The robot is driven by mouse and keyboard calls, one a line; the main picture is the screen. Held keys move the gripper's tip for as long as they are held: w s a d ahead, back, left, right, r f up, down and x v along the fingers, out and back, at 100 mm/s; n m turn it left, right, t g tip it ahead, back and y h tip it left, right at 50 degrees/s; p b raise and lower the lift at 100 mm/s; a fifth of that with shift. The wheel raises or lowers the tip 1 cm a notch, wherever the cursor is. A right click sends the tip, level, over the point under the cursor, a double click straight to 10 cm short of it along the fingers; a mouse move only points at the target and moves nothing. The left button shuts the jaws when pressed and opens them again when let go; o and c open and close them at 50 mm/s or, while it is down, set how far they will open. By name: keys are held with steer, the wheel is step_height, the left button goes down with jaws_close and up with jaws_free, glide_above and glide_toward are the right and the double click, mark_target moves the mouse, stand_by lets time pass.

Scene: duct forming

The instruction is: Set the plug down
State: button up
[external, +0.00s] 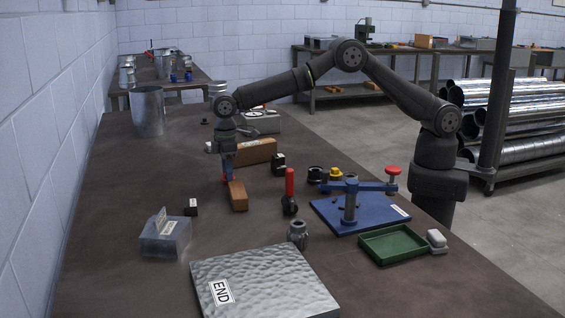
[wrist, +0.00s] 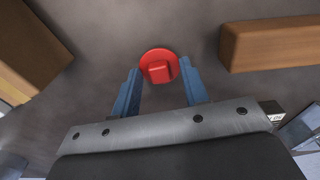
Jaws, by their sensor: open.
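The red plug (wrist: 158,65) has a round flange with a square knob on top. In the wrist view it sits between the tips of my gripper's two blue fingers (wrist: 159,80). The fingers are open, with a gap on each side of the knob; whether they touch the flange's edge I cannot tell. In the external view my gripper (external: 227,177) points down, low over the table, and a little red of the plug (external: 223,179) shows at its tips. The plug's underside is hidden, so I cannot see clearly what it rests on.
A short wooden block (external: 238,196) stands close to the gripper, with a longer one (external: 257,151) behind. A red-handled tool (external: 289,187), blue fixture (external: 325,213) and green tray (external: 395,258) are right. An open metal box (external: 165,237) and END-labelled sheet (external: 270,280) lie in front.

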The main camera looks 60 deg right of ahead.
step_height(320, 180, up, 12)
steer(key=shift+r, duration=0.15)
stand_by(0.3)
steer(key=shift+f, duration=4.25)
